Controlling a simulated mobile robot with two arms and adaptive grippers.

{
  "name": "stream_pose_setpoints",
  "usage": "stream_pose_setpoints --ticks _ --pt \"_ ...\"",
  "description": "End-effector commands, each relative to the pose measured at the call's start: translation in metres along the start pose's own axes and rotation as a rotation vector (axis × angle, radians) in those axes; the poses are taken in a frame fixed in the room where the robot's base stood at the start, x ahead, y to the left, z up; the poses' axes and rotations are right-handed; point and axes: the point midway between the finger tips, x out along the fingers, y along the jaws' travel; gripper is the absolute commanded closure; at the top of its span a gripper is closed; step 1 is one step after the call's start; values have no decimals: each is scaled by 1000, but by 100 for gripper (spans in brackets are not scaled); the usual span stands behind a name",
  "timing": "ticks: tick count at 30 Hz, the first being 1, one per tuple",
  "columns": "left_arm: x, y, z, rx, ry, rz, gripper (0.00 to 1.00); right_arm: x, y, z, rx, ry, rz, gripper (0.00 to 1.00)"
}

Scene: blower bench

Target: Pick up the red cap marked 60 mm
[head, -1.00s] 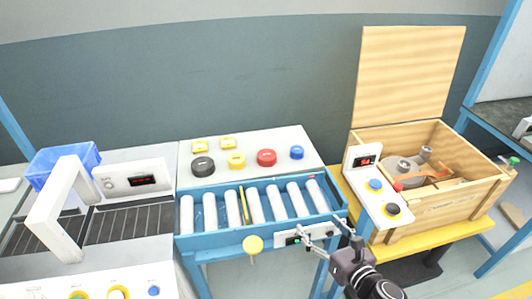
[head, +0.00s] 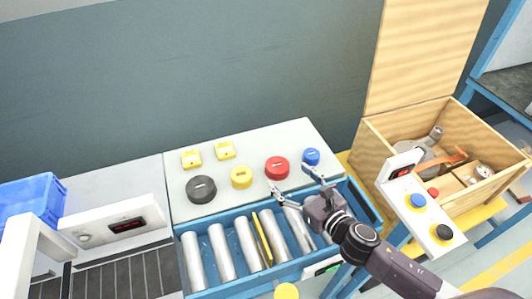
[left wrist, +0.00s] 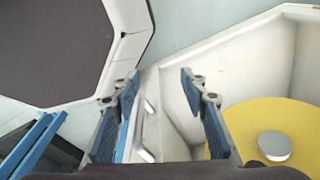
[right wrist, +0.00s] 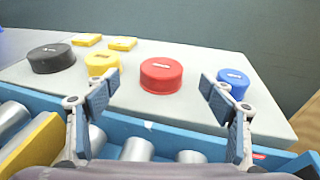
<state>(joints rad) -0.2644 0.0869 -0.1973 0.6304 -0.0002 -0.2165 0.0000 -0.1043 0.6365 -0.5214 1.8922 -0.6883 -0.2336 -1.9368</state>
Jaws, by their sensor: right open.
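The red cap (head: 277,168) stands on the white panel behind the roller conveyor, between the yellow cap (head: 241,178) and the blue cap (head: 311,157). Its white label is too small to read. In the right wrist view the red cap (right wrist: 161,78) sits ahead, between my open fingers and beyond them. My right gripper (head: 290,179) is open and empty, above the panel's front edge, in front of the red cap. My left gripper (left wrist: 158,82) shows only in its wrist view, with its fingers apart and nothing between them.
A black cap (head: 201,189) and two small yellow blocks (head: 191,159) share the panel (head: 290,133). The blue conveyor frame (head: 357,200) with metal rollers lies under my right arm. An open wooden crate (head: 372,127) and a button box (head: 431,212) stand at the right.

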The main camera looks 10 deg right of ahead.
Motion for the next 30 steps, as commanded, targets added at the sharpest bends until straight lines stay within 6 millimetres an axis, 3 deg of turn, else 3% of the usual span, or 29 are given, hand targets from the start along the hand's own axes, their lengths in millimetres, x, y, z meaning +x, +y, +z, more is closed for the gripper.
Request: stream_pose_setpoints --ticks 7,11,14,22,30 --pt "-8 16 45 2 -63 19 60 22 -1 2 0 -1 -1 24" --pt "-11 24 59 2 -81 28 60 32 -1 1 1 -1 0 24" --pt "-15 23 55 2 -77 27 60 44 -2 2 3 -2 -1 24" --pt "-16 14 21 -1 -28 16 60 74 -3 0 1 -1 0 24" --pt "-16 10 26 -3 -36 12 60 77 -3 -1 0 -1 1 24"
